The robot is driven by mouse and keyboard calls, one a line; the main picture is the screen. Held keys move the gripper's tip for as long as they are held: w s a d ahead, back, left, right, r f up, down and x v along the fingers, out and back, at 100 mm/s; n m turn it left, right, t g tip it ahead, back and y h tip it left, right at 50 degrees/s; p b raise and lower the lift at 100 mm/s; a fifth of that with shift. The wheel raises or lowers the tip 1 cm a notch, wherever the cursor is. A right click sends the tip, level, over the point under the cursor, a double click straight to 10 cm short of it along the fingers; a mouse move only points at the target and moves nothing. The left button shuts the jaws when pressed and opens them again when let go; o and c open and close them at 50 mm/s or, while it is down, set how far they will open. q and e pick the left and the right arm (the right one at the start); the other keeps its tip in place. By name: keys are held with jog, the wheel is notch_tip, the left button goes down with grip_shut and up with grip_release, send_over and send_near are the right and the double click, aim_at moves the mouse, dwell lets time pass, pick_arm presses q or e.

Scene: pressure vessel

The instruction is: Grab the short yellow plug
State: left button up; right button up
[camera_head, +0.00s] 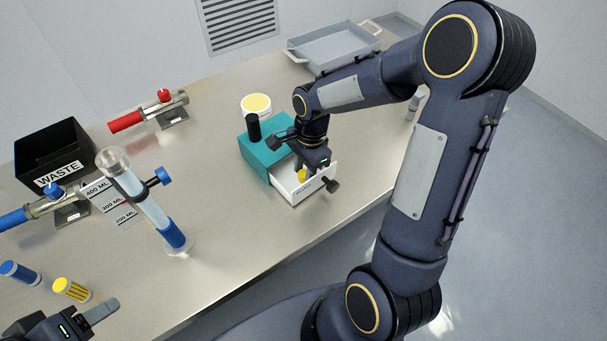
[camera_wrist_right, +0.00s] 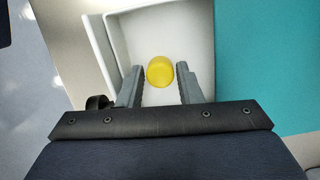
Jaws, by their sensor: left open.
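The short yellow plug (camera_head: 302,175) is inside the open white drawer (camera_head: 288,189) of the teal box (camera_head: 257,157). In the right wrist view the plug (camera_wrist_right: 160,71) shows as a round yellow top in the white drawer (camera_wrist_right: 201,35). My right gripper (camera_wrist_right: 157,78) is open, with one finger on each side of the plug and a gap visible on both sides. In the head view my right gripper (camera_head: 309,164) is over the drawer and partly hides it. My left gripper (camera_head: 95,318) is open and empty at the lower left edge, only partly in view.
A clear cylinder (camera_head: 148,205) with blue liquid, red (camera_head: 150,112) and blue (camera_head: 45,206) valves, a black waste bin (camera_head: 52,153) and a grey tray (camera_head: 335,48) are on the table.

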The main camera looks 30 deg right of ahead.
aim_at(304, 173)
jog(key=c, duration=0.6)
jog(key=shift+r, duration=0.1)
notch_tip(304, 173, up, 10)
jog(key=shift+f+b, duration=0.1)
jog(key=shift+b, duration=0.25)
